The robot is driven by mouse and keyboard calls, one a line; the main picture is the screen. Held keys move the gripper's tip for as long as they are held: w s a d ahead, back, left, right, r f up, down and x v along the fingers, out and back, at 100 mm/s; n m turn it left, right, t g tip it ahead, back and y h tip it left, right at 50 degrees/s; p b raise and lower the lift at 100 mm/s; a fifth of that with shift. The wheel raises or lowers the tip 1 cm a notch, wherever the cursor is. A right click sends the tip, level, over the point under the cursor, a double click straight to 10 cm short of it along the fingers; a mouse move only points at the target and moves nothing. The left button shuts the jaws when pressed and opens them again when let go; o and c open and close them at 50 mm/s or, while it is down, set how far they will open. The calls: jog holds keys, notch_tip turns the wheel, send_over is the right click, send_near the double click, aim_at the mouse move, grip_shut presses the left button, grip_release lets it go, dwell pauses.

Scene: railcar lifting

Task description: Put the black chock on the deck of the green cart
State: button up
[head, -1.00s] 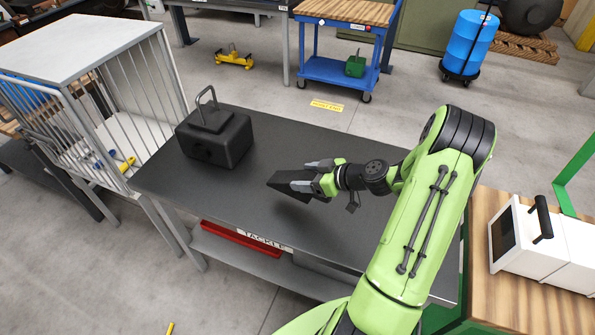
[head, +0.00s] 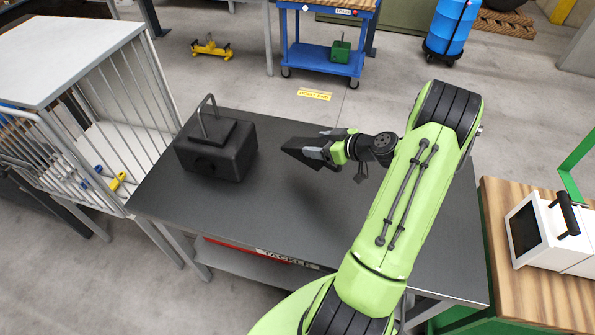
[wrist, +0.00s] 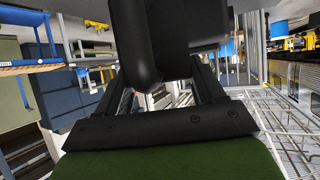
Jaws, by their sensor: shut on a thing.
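My gripper (head: 322,152) is shut on the black chock (head: 300,151), a dark wedge that sticks out to the left of the fingers. The chock is held over the dark tabletop (head: 280,225) and appears raised above it. In the wrist view the dark chock (wrist: 140,45) fills the space between the fingers, and its far end is cut off by the frame.
A black block with a handle (head: 215,150) stands on the table's left. A white-topped barred cage (head: 75,50) is left of it. A blue cart (head: 322,62) and a blue drum (head: 452,30) stand behind.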

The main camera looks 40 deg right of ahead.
notch_tip(320, 180, down, 10)
jog(key=shift+r+b, duration=0.1)
jog(key=shift+b, duration=0.25)
jog(key=o, duration=1.5)
